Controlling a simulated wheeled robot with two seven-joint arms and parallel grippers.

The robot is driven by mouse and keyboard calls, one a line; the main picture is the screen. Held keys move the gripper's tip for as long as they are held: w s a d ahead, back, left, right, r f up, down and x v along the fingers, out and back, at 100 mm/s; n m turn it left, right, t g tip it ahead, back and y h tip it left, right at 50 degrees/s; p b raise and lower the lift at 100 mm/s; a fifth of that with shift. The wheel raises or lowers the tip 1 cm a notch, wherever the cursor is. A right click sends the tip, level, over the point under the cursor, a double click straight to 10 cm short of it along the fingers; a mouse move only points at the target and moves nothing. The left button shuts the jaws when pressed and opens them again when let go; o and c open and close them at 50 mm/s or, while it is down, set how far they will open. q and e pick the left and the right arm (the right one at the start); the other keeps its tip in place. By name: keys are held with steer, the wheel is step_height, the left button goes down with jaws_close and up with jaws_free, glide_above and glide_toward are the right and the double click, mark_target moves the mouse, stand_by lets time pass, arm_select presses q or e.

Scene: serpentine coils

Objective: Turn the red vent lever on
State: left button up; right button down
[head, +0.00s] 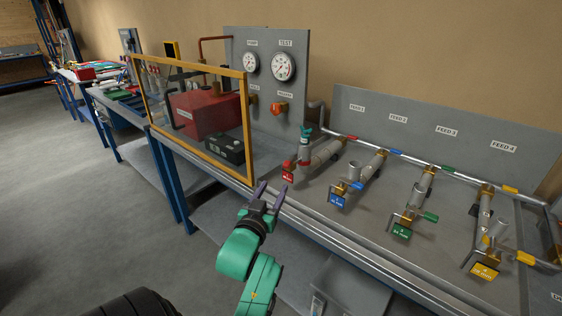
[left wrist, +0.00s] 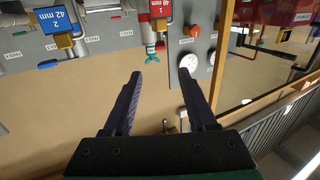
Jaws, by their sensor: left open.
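A small red part (head: 288,164), which may be the red vent lever, sits at the near end of the first grey branch pipe, above a red tag (head: 288,177). Its handle position is too small to tell. In the left wrist view, turned upside down, the red tag (left wrist: 160,8) and teal handle (left wrist: 152,50) show beyond the open fingers (left wrist: 160,75).
A yellow-framed clear screen (head: 245,125) stands left of the branch, with a red box (head: 205,115) behind it. A grey panel carries two gauges (head: 283,65) and an orange-red knob (head: 279,108). Branches with blue (head: 338,200), green (head: 402,231) and yellow (head: 484,270) tags stand right.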

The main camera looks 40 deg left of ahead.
mark_target(287, 164)
arm_select(q)
steer(key=p+x, duration=0.2)
steer(key=x, duration=1.2)
steer(key=shift+s, duration=0.1)
steer(key=shift+w+a+f, duration=0.15)
steer(key=shift+w+f, duration=0.05)
steer(key=shift+w, duration=0.05)
steer(key=shift+r, duration=0.1)
steer(key=shift+c, duration=0.6)
steer(key=shift+s, duration=0.1)
jaws_close()
steer(key=shift+p, duration=0.3)
